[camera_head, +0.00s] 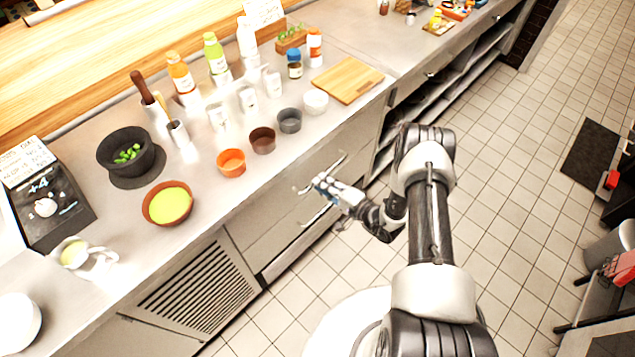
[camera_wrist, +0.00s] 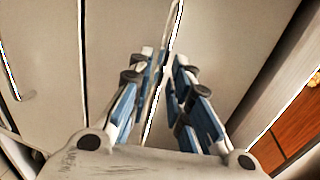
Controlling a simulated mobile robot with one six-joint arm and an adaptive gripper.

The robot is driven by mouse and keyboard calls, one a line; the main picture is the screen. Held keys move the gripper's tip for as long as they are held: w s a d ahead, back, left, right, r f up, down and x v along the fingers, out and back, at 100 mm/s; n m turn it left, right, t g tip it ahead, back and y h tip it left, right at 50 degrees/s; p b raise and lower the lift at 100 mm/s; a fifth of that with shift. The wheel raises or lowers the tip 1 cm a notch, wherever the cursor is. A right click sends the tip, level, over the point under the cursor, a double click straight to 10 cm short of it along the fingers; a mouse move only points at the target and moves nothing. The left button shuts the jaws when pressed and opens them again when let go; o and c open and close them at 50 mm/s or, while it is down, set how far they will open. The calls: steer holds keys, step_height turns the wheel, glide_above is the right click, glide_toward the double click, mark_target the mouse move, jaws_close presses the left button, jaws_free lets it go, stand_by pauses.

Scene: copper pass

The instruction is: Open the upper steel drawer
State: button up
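The upper steel drawer (camera_head: 283,205) is a plain grey front under the counter, and it looks closed. Its bar handle (camera_head: 335,164) sticks out from the front; in the wrist view the handle (camera_wrist: 174,25) runs lengthwise between my fingers. My gripper (camera_head: 322,184) is at this handle, and in the wrist view its blue-and-grey fingers (camera_wrist: 164,72) are close together on either side of the bar, seemingly shut on it. The lower drawer's handle (camera_head: 317,216) is below my gripper; it also shows at the left of the wrist view (camera_wrist: 13,80).
The counter above holds an orange bowl (camera_head: 231,163), a brown bowl (camera_head: 263,141), a grey bowl (camera_head: 289,121) and a cutting board (camera_head: 347,80) near its front edge. A vented panel (camera_head: 199,287) is left of the drawers. The tiled floor (camera_head: 510,180) at the right is largely clear.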

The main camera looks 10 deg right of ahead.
steer(key=shift+b+x, duration=0.3)
steer(key=shift+x, duration=1.25)
jaws_close()
